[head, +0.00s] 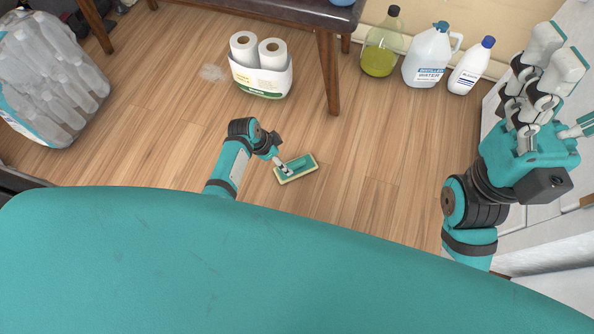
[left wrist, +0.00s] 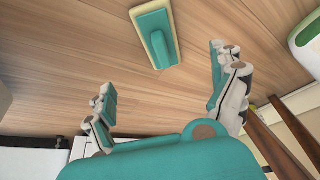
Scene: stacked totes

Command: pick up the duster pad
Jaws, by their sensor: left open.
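The duster pad (head: 305,165) is a teal rectangular pad with a cream edge, lying flat on the wooden floor. It also shows at the top of the left wrist view (left wrist: 160,38), with a raised teal block on it. My left gripper (head: 283,165) reaches down over the pad's left part in the head view. In the left wrist view the left gripper (left wrist: 162,78) is open, its fingers wide apart, with the pad beyond them and nothing between them. My right gripper (head: 570,98) is raised at the far right, fingers spread and empty.
A pack of paper rolls (head: 261,80) stands on the floor behind the pad, beside a dark-topped wooden bench (head: 290,12). Several bottles, including a water jug (head: 425,62), stand at the back right. Wrapped bottles (head: 45,80) stand at far left. Floor around the pad is clear.

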